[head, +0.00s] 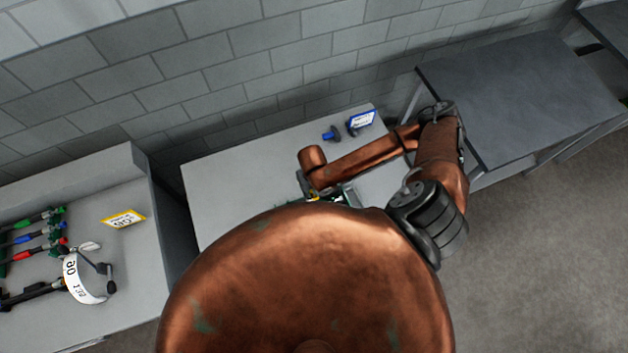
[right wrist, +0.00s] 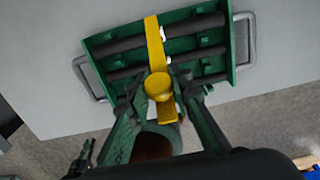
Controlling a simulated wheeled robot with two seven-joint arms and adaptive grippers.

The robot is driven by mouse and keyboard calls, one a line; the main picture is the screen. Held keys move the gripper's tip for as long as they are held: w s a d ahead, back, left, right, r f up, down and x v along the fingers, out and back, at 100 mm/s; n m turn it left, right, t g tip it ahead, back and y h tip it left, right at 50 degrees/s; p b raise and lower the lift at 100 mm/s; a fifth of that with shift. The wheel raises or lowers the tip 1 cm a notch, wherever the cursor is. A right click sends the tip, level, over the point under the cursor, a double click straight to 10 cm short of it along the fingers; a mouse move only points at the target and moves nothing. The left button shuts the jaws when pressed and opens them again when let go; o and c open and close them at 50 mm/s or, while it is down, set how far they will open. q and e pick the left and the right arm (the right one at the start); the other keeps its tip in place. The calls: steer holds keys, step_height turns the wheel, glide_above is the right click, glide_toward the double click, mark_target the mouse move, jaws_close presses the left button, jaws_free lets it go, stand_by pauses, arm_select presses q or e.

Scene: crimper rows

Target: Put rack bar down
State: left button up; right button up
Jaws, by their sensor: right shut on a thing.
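In the right wrist view a yellow bar (right wrist: 155,45) lies across a green rack (right wrist: 222,65) that holds dark rods. The rack has grey loop handles at its two ends and is over the pale table. My right gripper (right wrist: 160,88) is shut on the yellow bar near its thick end. Whether the bar touches the rack or is just above it, I cannot tell. In the head view my right gripper (head: 313,192) is at the middle table, mostly hidden behind my own copper body. The rack is almost fully hidden there. My left gripper is not in view.
The middle table (head: 225,180) carries a blue sign (head: 361,119) and a small blue object (head: 331,133) at the back. The left table (head: 140,255) holds a yellow sign (head: 123,219), coloured hand tools (head: 38,236) and a white band (head: 82,278). The dark right table (head: 520,95) is bare.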

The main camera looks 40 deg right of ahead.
mark_target(322, 226)
steer(key=shift+s+a+f, duration=0.25)
steer(key=shift+s+f, duration=0.4)
steer(key=shift+s, duration=0.3)
steer(key=shift+s+a+f, duration=0.25)
steer(key=shift+s+f, duration=0.35)
steer(key=shift+s, duration=0.35)
steer(key=shift+s+a+f, duration=0.25)
steer(key=shift+s+f, duration=0.4)
steer(key=shift+s, duration=0.3)
steer(key=shift+s+a+f+b, duration=0.1)
steer(key=shift+s+f+b, duration=0.3)
steer(key=shift+f, duration=0.7)
steer(key=shift+s+a+f+b, duration=0.1)
steer(key=shift+s+f+b, duration=0.15)
steer(key=shift+s+f, duration=0.55)
steer(key=shift+s+a+f+b, duration=0.1)
steer(key=shift+s+f+b, duration=0.15)
steer(key=shift+f, duration=1.1)
steer(key=shift+s+a+f+b, duration=0.1)
steer(key=shift+s+f+b, duration=0.3)
steer(key=shift+f, duration=0.45)
steer(key=shift+s, duration=0.15)
steer(key=o, duration=0.9)
steer(key=shift+c, duration=0.2)
steer(key=shift+r, duration=0.1)
